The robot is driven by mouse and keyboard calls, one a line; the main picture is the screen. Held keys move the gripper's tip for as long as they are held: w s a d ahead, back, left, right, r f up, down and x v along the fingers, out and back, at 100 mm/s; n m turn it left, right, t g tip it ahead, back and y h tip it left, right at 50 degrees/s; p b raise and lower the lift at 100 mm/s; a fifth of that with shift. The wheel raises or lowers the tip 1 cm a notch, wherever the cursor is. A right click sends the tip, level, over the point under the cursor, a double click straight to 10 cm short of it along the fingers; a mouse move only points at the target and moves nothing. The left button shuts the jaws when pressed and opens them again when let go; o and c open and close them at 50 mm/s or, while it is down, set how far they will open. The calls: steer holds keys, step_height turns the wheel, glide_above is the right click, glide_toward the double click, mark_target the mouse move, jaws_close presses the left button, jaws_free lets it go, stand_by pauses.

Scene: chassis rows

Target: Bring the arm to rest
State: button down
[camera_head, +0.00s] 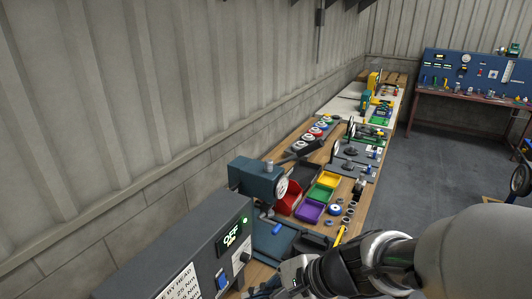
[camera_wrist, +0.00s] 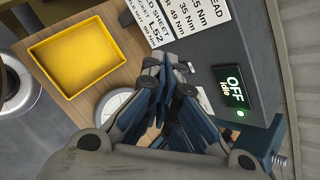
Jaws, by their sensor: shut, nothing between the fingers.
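My gripper (camera_wrist: 165,95) is in the middle of the wrist view, its fingers shut with nothing between them. It is beside the grey control box (camera_wrist: 235,50), whose display reads OFF and Idle with a green light. In the head view my arm (camera_head: 400,262) reaches in from the lower right, with its end low beside the same control box (camera_head: 185,262). The fingertips are hard to make out there.
A yellow tray (camera_wrist: 78,57) lies on the wooden bench left of my gripper, with a round white-rimmed part (camera_wrist: 112,106) close by. In the head view, a teal machine (camera_head: 258,182) and purple tray (camera_head: 309,211) stand beyond. The grey floor (camera_head: 440,160) right of the bench is clear.

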steer(key=s+d+r+n+t+h+b, duration=0.1)
steer(key=s+d+n+h+b, duration=0.3)
steer(key=s+d+n+h, duration=0.4)
steer(key=s+d+r+n, duration=0.1)
steer(key=s+d+n, duration=0.2)
steer(key=d+n, duration=0.2)
steer(key=shift+s+d+r+n+t+h, duration=0.2)
steer(key=shift+d+n+t+h, duration=0.15)
steer(key=shift+d, duration=0.85)
